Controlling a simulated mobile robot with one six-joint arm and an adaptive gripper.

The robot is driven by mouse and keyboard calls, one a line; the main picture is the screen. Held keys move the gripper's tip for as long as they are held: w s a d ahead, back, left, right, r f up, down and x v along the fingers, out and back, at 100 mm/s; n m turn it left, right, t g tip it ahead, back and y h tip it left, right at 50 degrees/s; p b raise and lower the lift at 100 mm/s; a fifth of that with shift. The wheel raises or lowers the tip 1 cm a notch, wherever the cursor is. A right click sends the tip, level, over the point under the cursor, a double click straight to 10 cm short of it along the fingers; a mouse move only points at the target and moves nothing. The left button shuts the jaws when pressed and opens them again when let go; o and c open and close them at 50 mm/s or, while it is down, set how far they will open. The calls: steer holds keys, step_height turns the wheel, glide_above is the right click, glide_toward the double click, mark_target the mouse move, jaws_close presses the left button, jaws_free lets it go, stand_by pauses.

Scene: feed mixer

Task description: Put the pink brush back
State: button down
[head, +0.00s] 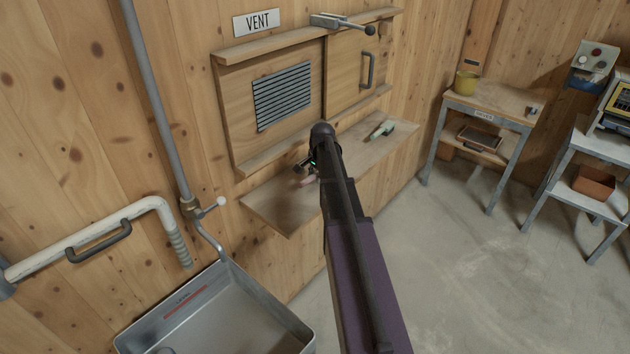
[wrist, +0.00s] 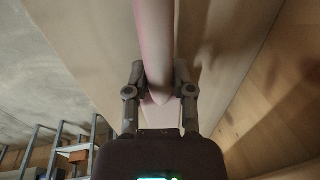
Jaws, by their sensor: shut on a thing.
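My gripper (head: 308,164) is over the left part of the wooden wall shelf (head: 273,206), below the slatted vent. In the wrist view its two fingers (wrist: 159,82) are closed on the pale pink handle of the pink brush (wrist: 157,40). The handle runs away from the fingers to the top edge of that view, and the brush's far end is out of it. In the head view only a small pink part of the brush (head: 308,180) shows beside my arm, low over the shelf. Whether it touches the shelf I cannot tell.
A brush-like tool with a pale green part (head: 381,129) lies on the shelf's right part. A metal basin (head: 215,310) and a pipe with a valve (head: 205,208) are at left. A table with a yellow pot (head: 467,82) stands right. The floor between is clear.

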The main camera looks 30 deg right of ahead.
steer(key=shift+f, duration=0.15)
steer(key=shift+f, duration=0.1)
steer(key=shift+c, duration=2.4)
jaws_free()
steer(key=p+v, duration=1.2)
steer(key=shift+a, duration=0.1)
